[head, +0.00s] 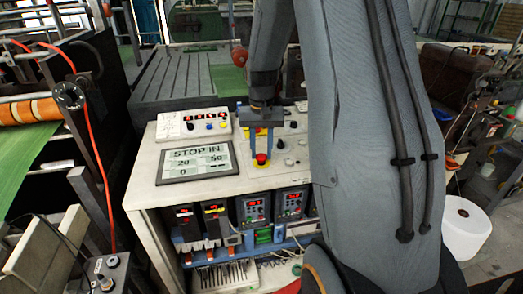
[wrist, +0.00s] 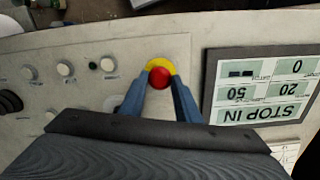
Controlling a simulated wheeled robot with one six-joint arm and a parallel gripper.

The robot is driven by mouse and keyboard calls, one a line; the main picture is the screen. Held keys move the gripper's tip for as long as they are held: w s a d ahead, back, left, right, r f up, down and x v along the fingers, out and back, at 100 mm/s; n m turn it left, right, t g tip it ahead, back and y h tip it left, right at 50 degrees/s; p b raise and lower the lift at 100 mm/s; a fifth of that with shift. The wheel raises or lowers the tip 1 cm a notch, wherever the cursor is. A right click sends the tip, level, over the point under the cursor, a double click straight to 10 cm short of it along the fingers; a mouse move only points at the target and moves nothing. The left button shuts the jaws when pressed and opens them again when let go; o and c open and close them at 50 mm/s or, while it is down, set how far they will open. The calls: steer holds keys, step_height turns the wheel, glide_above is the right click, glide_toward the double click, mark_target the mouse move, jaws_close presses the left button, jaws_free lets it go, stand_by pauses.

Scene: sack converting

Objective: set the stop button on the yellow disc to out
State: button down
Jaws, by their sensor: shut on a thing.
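The red stop button (head: 261,158) sits on the yellow disc (head: 261,166) on the sloping panel top. In the wrist view the red button (wrist: 160,78) lies between my fingertips, with part of the yellow disc (wrist: 161,64) showing beyond it. My gripper (head: 262,152) comes down from above with its two blue fingers on either side of the button, shut on it. The display (head: 195,161) left of the button reads "STOP IN", with "20", "50" and "0" below. It appears upside down in the wrist view (wrist: 262,86).
A white box with several buttons (head: 193,124) stands behind the display. Several knobs (wrist: 65,68) are beside the button on the panel. Drive units with red readouts (head: 254,210) fill the shelf below. A white roll (head: 466,226) stands on the floor at right.

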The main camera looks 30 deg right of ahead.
mark_target(262, 155)
steer(key=shift+r, duration=0.45)
steer(key=c, duration=1.3)
jaws_free()
step_height(262, 155, up, 8)
steer(key=b, duration=0.2)
steer(key=shift+f, duration=0.1)
steer(key=s+a+f+n+b, duration=0.1)
steer(key=s+a+f+n, duration=0.2)
steer(key=s+a+f, duration=0.2)
steer(key=s+a+f+n+t+b, duration=0.1)
steer(key=s+a+f, duration=0.4)
steer(key=s+a, duration=0.5)
steer(key=shift+s+a+n+b, duration=0.15)
steer(key=shift+s+n+b, duration=0.35)
steer(key=shift+n+b, duration=0.3)
